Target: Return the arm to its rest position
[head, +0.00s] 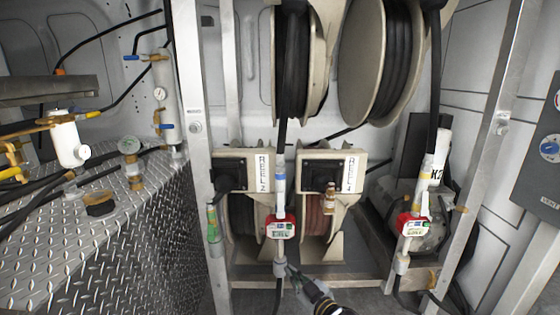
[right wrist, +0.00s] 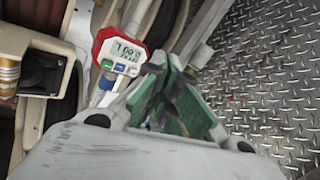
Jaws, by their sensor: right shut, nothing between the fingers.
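My right gripper (head: 294,271) is low in the middle of the head view, just below and right of a red-and-white digital meter (head: 280,228). In the right wrist view its green-padded fingers (right wrist: 180,100) are shut with nothing between them. A red-rimmed meter with a lit display (right wrist: 120,55) shows there, left of the fingers and apart from them. My left gripper is not in the head view.
A second red meter (head: 413,225) hangs at the right. Large hose reels (head: 362,50) are above, smaller reels (head: 243,215) below. Metal uprights (head: 190,120) frame them. A diamond-plate box (head: 130,240) with valves fills the left.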

